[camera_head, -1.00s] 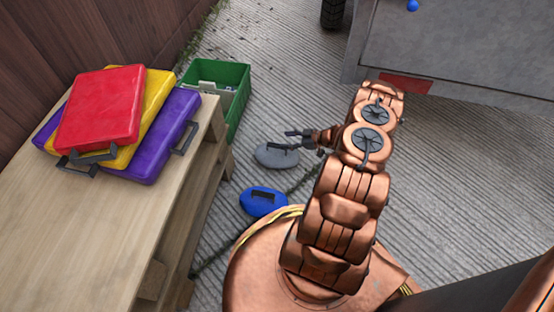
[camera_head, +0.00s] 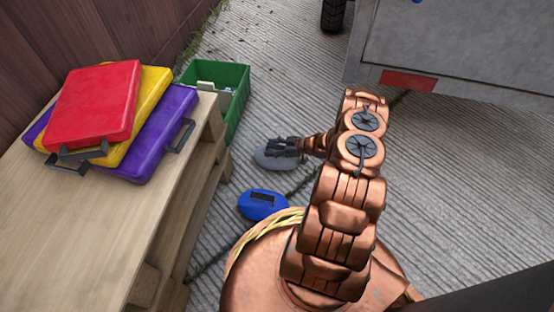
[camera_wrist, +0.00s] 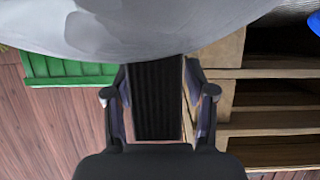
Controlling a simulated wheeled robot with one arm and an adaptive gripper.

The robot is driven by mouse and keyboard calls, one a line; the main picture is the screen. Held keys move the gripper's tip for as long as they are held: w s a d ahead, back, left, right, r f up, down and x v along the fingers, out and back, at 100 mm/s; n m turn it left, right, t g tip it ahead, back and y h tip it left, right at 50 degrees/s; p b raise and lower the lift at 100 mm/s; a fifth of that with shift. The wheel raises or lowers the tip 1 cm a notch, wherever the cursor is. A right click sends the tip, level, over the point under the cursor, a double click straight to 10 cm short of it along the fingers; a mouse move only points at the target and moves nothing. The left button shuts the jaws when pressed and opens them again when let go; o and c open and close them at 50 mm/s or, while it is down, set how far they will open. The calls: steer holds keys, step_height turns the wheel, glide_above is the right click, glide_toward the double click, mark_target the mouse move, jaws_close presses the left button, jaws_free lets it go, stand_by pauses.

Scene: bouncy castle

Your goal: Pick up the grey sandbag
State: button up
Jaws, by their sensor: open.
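The grey sandbag (camera_head: 270,163) lies on the ground beside the wooden bench in the head view, partly covered by my gripper (camera_head: 284,148). In the wrist view, the smooth grey bag (camera_wrist: 150,25) fills the top. A dark ribbed strip, which looks like its handle (camera_wrist: 155,98), runs down from it between my fingers. My gripper (camera_wrist: 160,95) is open, with one finger on each side of this strip. Visible gaps lie beside the strip, and I cannot tell whether either finger touches it.
A blue sandbag (camera_head: 262,205) lies nearer my base. A green crate (camera_head: 236,100) stands behind the grey bag. The wooden bench (camera_head: 85,235) at left holds red, yellow and purple cases. A grey trailer-like body (camera_head: 460,50) stands at the upper right. Ribbed ground between is clear.

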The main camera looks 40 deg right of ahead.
jaws_close()
stand_by(0.5)
stand_by(0.3)
